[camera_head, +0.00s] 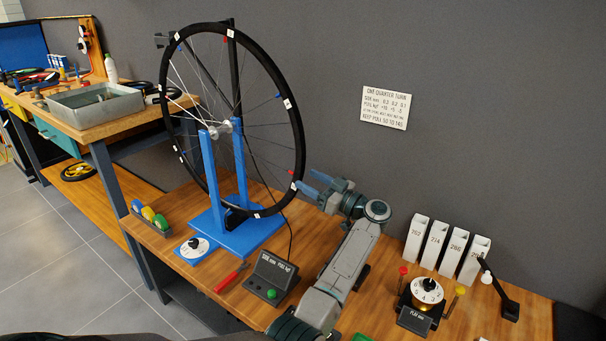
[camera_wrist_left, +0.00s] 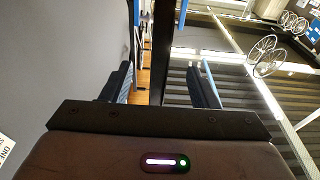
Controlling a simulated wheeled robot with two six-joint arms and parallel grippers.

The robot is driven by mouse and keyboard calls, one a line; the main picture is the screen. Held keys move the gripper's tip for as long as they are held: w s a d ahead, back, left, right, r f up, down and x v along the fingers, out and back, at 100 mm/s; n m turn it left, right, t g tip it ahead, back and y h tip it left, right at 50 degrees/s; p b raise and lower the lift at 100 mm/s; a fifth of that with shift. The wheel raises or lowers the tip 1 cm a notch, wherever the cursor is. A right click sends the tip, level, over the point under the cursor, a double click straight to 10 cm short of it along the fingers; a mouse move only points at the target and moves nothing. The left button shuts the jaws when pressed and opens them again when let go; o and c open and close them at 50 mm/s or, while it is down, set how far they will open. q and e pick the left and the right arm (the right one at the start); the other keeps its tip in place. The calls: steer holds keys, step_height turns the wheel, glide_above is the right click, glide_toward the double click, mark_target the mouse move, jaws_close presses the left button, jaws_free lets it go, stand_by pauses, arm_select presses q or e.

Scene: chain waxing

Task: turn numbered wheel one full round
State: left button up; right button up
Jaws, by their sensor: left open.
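The numbered wheel (camera_head: 299,118) is a large black-tyred spoked wheel with small white tags and coloured marks around its rim. It stands upright in a blue stand (camera_head: 210,170) on the bench. My left gripper (camera_head: 304,186) is open at the lower right of the rim, its blue fingers pointing toward the tyre. In the left wrist view a dark upright band, seemingly the tyre (camera_wrist_left: 161,50), lies between the two open fingers (camera_wrist_left: 160,80). I cannot tell whether either finger touches it. The tag writing is too small to read. My right gripper is not in view.
A dial (camera_head: 194,247), a red-handled tool (camera_head: 231,278) and a dark control box (camera_head: 271,277) lie before the stand. White numbered holders (camera_head: 451,250) and a dial device (camera_head: 427,292) stand right. A metal tray (camera_head: 97,104) sits on the left bench. A sign (camera_head: 385,107) hangs behind.

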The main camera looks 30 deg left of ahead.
arm_select(q)
steer(key=d, duration=0.5)
steer(key=shift+s+f, duration=0.1)
steer(key=shift+f, duration=0.3)
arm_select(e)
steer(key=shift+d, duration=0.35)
arm_select(q)
steer(key=shift+d, duration=0.1)
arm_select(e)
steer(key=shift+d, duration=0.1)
